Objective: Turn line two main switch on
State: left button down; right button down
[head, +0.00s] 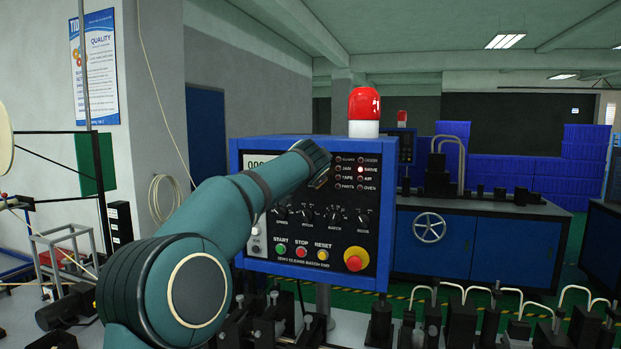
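A blue-framed control box (385,282) with a black face stands in front of me. A teal arm of mine comes in from the lower left and crosses its left half, ending near the lamp columns. I cannot make out fingers at its end; no gripper shows clearly. The face has a row of black knobs (335,215), a green start button (281,249), a red stop button (301,250), a yellow reset button (322,253) and a large red knob on yellow (355,259). A small grey control (256,248) shows at the lower left edge. I cannot tell which is the main switch.
A red beacon (364,104) tops the box. One lamp by "DRIVE" (361,170) glows. A display (258,161) is partly hidden by my arm. Dark fixtures with pale bent rods (520,305) line the front right. A blue cabinet with a handwheel (429,227) stands behind.

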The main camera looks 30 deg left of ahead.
dwell(0.4)
pick_arm(q)
jog(key=c, duration=1)
grip_release()
jog(key=shift+a, duration=0.1)
jog(key=v, duration=1.2)
jog(key=shift+f, duration=0.1)
pick_arm(e)
jog(key=shift+s+f, duration=0.1)
